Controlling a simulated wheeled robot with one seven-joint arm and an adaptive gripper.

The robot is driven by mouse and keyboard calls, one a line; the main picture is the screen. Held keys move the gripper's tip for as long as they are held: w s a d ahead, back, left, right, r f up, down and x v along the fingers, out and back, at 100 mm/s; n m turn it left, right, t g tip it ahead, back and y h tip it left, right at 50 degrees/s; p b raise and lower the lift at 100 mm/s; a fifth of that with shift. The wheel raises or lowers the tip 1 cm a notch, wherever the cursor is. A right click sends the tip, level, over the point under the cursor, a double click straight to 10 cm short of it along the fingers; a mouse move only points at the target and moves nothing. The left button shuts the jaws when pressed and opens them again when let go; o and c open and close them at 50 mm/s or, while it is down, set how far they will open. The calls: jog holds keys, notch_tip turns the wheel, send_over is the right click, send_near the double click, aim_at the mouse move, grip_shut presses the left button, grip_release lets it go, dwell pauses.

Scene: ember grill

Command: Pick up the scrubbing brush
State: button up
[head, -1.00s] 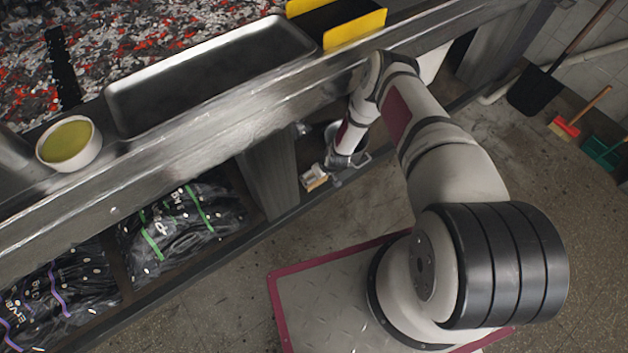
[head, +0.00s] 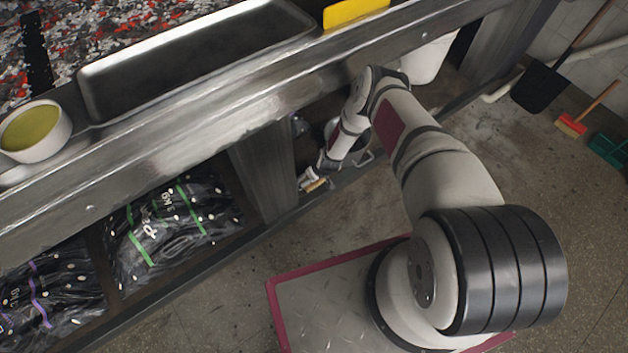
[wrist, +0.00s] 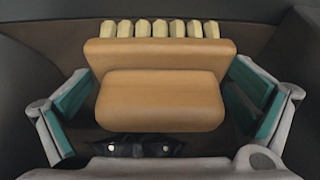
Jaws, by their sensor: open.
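The scrubbing brush (wrist: 160,98) fills the middle of the wrist view. It has a tan wooden block with a raised grip and a row of pale bristle tufts along its far edge. My gripper (wrist: 160,92) is open, with one teal-padded finger on each side of the brush. Gaps show between the pads and the wood. In the head view my gripper (head: 311,179) is low beside the counter's lower shelf, and a small tan part of the brush (head: 317,185) shows at it. My gripper hides the rest.
A white bucket (head: 430,62) stands behind my arm. Open floor lies right.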

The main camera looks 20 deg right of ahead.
jog(key=shift+c, duration=0.2)
jog(key=c, duration=1.1)
jog(key=shift+o, duration=0.2)
jog(key=shift+r, duration=0.2)
